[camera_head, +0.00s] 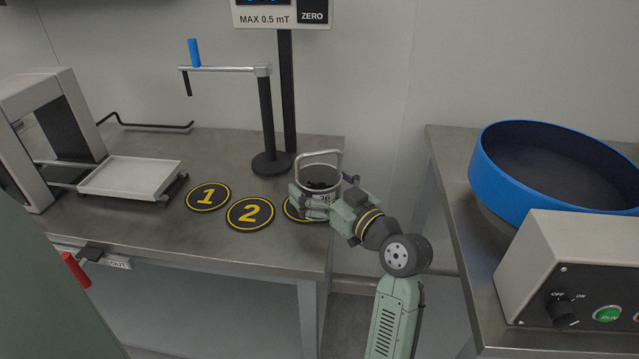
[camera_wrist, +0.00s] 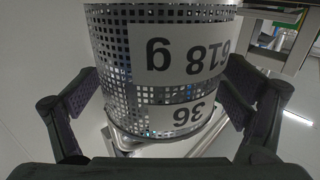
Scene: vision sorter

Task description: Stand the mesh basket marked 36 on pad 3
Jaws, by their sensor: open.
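The mesh basket (camera_head: 318,176) marked 36 stands upright over pad 3 in the head view, with its wire handle raised and dark contents inside. Pad 3 (camera_head: 290,211) is a black disc with a yellow ring, mostly hidden by the basket and my gripper. I cannot tell whether the basket sits fully within its ring. My gripper (camera_head: 322,200) is open around the lower basket. In the wrist view the fingers stand on either side of the basket (camera_wrist: 165,70), with gaps visible. Its labels read 36 and 618 g, upside down.
Pads 1 (camera_head: 207,197) and 2 (camera_head: 250,213) lie to the left, empty. A black post (camera_head: 266,125) with a side arm stands behind. A white tray (camera_head: 130,179) is at the left. A blue-rimmed round pan (camera_head: 490,160) and a control box (camera_head: 570,260) are on the right table.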

